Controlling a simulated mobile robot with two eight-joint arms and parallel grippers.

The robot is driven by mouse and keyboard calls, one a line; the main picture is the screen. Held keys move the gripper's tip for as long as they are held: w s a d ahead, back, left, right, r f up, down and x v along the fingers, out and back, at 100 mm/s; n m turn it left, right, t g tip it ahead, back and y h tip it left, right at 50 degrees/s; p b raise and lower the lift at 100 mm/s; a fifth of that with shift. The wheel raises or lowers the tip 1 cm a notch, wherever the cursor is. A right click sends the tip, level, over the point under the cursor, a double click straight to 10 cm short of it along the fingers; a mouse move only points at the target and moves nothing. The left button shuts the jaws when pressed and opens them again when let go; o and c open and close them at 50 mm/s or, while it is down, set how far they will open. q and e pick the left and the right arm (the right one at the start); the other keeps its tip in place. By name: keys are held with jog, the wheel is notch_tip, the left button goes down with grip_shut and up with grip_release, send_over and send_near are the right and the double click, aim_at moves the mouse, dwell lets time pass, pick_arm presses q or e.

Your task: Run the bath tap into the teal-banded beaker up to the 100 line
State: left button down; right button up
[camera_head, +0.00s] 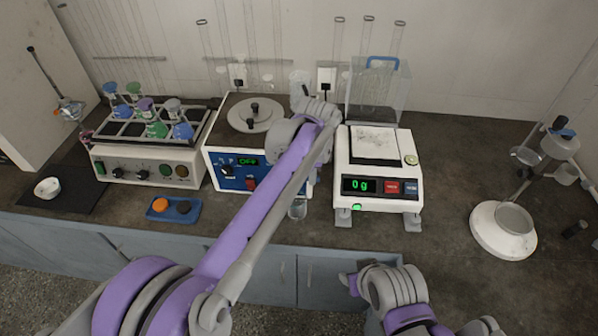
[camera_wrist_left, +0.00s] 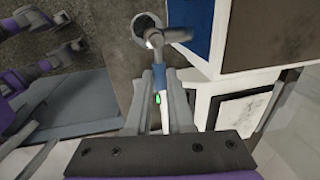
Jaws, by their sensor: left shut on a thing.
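A small clear beaker (camera_head: 297,209) stands on the bench at the front right corner of the water bath (camera_head: 231,175). Its band and lines cannot be made out. In the left wrist view the beaker's round mouth (camera_wrist_left: 148,23) lies under the grey metal tap (camera_wrist_left: 154,37). The tap's blue lever (camera_wrist_left: 159,77) runs between the fingers of my left gripper (camera_wrist_left: 161,76), which is shut on it. In the head view my left arm hides the tap and that gripper's fingers. The bath display reads OFF. My right gripper (camera_head: 349,284) is low at the bench's front edge, its jaw opening unclear.
A balance (camera_head: 378,168) reading 0 g stands close to the right of the bath. A rack with colored-topped flasks (camera_head: 150,125) is at left, with a two-button pad (camera_head: 174,209) in front. A stand with a round white base (camera_head: 503,229) is at right. Bench between balance and stand is clear.

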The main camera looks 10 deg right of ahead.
pick_arm(q)
jog(key=c, duration=0.8)
grip_release()
jog(key=r, duration=0.3)
jog(key=s+r, duration=0.1)
jog(key=r, duration=0.3)
jog(key=s+r, duration=0.1)
jog(key=r, duration=0.2)
jog(key=shift+a+r+p, duration=0.25)
jog(key=shift+r+p, duration=0.05)
